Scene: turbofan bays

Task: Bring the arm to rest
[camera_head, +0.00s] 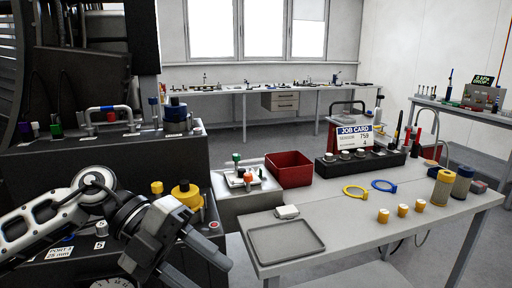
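My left arm (50,222) comes in from the left edge, low in the picture, in front of the dark bay housing. My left gripper (208,274) points down and to the right, left of the work table's front corner. Its two fingers are apart with nothing seen between them. The lower fingertip is at or near the bottom edge of the picture. My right arm and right gripper are not in view.
Beside the gripper, the dark housing (60,172) carries a yellow-capped fitting (186,194).

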